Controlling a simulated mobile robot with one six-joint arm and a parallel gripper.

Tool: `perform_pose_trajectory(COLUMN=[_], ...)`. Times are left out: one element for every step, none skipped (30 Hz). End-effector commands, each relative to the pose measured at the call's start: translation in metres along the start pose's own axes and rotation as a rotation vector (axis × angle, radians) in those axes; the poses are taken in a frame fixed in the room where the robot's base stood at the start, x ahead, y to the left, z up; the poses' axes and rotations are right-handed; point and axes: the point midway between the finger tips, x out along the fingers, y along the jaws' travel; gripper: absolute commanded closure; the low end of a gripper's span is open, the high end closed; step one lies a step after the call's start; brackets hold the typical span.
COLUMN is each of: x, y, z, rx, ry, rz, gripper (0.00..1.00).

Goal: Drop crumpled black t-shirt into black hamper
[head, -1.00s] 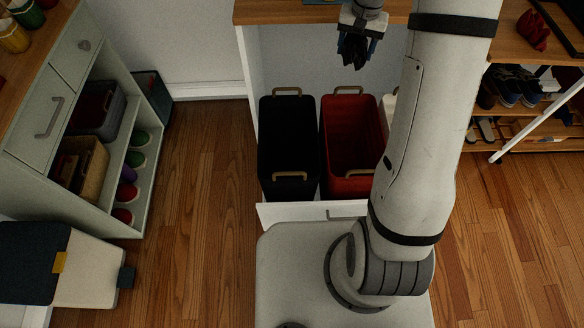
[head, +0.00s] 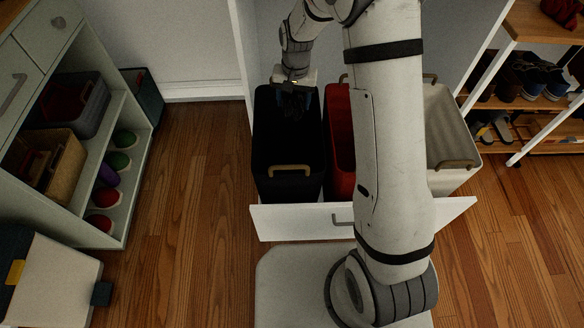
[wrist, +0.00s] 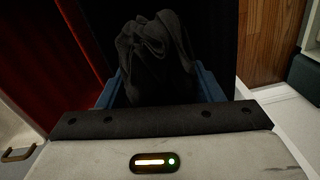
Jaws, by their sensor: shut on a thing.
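My gripper (head: 294,92) is over the far part of the black hamper (head: 287,135), at about its rim. It is shut on the crumpled black t-shirt (wrist: 155,52), which bunches up between the blue fingers in the wrist view. In the head view the shirt is dark against the dark hamper and hard to make out. The black hamper stands upright at the left of a pulled-out drawer, with tan handles. Its inside is too dark to see into.
A red hamper (head: 339,135) stands right of the black one, partly behind my arm. A white hamper (head: 447,135) stands farther right. The drawer front (head: 290,222) is in front of them. A shoe rack (head: 515,95) is at right, an open cabinet (head: 125,165) at left.

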Motion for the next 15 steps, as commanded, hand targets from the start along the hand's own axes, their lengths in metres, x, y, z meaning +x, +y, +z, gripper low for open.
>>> perform_pose_trajectory(x=[0.009, 0.013, 0.017, 0.021, 0.025, 0.03, 0.034, 0.037, 0.041, 0.044, 0.046, 0.048, 0.049, 0.05, 0.05], y=[0.001, 0.001, 0.001, 0.001, 0.001, 0.002, 0.002, 0.002, 0.002, 0.002, 0.002, 0.002, 0.002, 0.002, 0.002], z=[0.0, 0.0, 0.0, 0.0, 0.0, 0.0, 0.0, 0.0, 0.0, 0.0, 0.0, 0.0, 0.0, 0.0, 0.0], rx=[0.0, 0.0, 0.0, 0.0, 0.0, 0.001, 0.001, 0.001, 0.001, 0.001, 0.001, 0.001, 0.001, 0.001, 0.001], ry=[-0.001, -0.001, -0.001, -0.001, -0.001, -0.001, 0.0, 0.0, 0.0, 0.0, 0.0, 0.0, 0.0, 0.0, 0.0], rz=[0.0, 0.0, 0.0, 0.0, 0.0, 0.0, 0.0, 0.0, 0.0, 0.0, 0.0, 0.0, 0.0, 0.0, 0.0], gripper=[0.65, 0.65, 0.65, 0.65, 0.65, 0.65, 0.65, 0.65, 0.65, 0.65, 0.65, 0.65, 0.65, 0.65, 0.65])
